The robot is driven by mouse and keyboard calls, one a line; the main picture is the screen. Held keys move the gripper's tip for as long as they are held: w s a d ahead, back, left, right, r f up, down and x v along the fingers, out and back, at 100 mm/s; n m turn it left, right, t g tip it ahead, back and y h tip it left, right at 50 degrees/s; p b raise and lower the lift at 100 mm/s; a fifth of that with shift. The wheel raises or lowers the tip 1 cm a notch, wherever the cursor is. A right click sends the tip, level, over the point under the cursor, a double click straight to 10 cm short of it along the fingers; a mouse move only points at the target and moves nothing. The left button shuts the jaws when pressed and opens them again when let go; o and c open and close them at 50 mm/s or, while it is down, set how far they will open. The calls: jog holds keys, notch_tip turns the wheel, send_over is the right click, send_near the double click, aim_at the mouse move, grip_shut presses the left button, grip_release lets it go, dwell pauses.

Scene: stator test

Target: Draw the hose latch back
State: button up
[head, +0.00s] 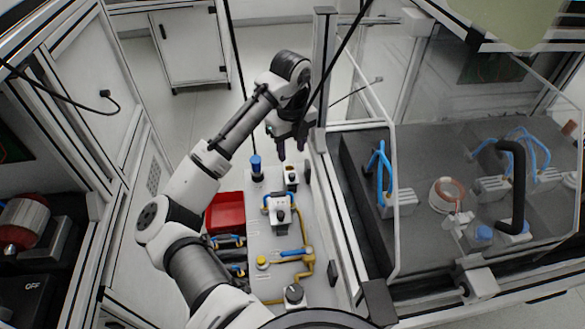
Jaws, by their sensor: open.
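My gripper (291,148) hangs from my arm at the far end of a light grey plate (276,238). Its two dark fingertips are apart with nothing seen between them, above and beyond the parts on the plate. A white and black fitting (281,214) with a blue hose loop (267,200) stands mid-plate, below and nearer than the gripper. A yellow pipe (304,266) with a blue section (292,252) and a yellow knob (262,262) lies nearer still. I cannot tell for sure which of these parts is the hose latch.
A blue-topped post (256,163) and a small dark-topped part (291,176) stand at the plate's far end. A red bin (226,212) lies left. A clear-walled enclosure (460,150) with a black handle (512,185) stands right; its frame post (323,70) is close beside my gripper.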

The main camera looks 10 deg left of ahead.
aim_at(292, 174)
notch_tip(292, 174, down, 9)
jog(key=shift+r+p, duration=0.15)
jog(key=shift+p, duration=0.15)
jog(key=shift+c, duration=0.4)
grip_shut()
